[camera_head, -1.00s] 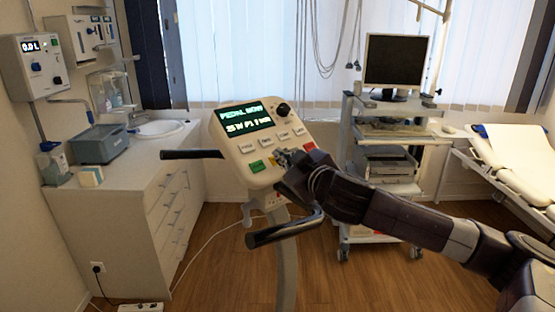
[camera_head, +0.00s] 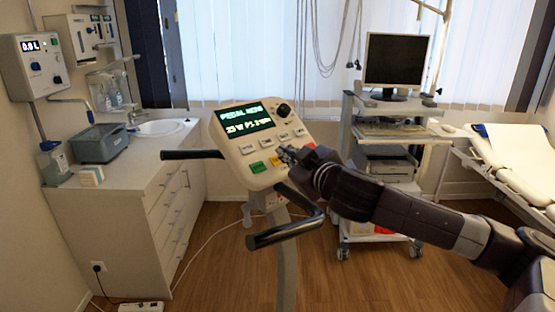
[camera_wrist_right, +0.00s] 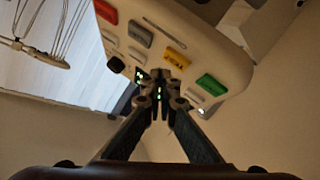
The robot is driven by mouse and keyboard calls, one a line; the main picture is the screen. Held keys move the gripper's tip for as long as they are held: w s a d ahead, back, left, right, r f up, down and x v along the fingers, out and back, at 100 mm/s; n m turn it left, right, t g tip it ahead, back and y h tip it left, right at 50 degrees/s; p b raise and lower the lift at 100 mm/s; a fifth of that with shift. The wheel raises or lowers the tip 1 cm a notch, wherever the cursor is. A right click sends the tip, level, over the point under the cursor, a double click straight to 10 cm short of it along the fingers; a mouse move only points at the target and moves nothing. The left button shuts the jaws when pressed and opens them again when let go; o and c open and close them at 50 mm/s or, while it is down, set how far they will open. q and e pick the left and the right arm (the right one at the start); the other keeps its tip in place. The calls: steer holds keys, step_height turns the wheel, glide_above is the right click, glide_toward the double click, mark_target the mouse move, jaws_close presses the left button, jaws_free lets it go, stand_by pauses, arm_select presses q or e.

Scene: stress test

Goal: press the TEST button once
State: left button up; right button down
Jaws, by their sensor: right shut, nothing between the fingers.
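The console (camera_head: 238,164) of an exercise bike has a lit display (camera_head: 246,116) reading "PEDAL NOW", with a blurred second line. Below it are a row of pale buttons and a lower row with a green button (camera_head: 257,167), a yellow button (camera_head: 275,161) and a red button (camera_head: 310,146). I cannot read which is TEST. My right gripper (camera_head: 286,153) is shut and empty, its tips over the lower row just right of yellow. In the wrist view the shut fingertips (camera_wrist_right: 160,86) lie in front of the panel near the yellow button (camera_wrist_right: 176,61); contact is unclear. My left gripper is not visible.
A black knob (camera_head: 283,109) sits right of the display. Handlebars (camera_head: 285,230) stick out in front and to the left. A sink counter (camera_head: 110,182) stands left, an equipment cart (camera_head: 377,190) behind right, and a couch (camera_head: 515,165) at far right.

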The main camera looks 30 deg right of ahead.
steer(key=s+r, duration=0.2)
steer(key=r+p, duration=0.1)
steer(key=shift+s+d+r, duration=0.25)
steer(key=shift+s+r, duration=0.05)
steer(key=shift+s, duration=0.1)
steer(key=s+r, duration=0.4)
steer(key=r, duration=0.1)
steer(key=shift+s+d+r+b, duration=0.15)
steer(key=shift+d+r+b, duration=0.15)
steer(key=shift+b, duration=0.15)
stand_by(0.4)
stand_by(0.5)
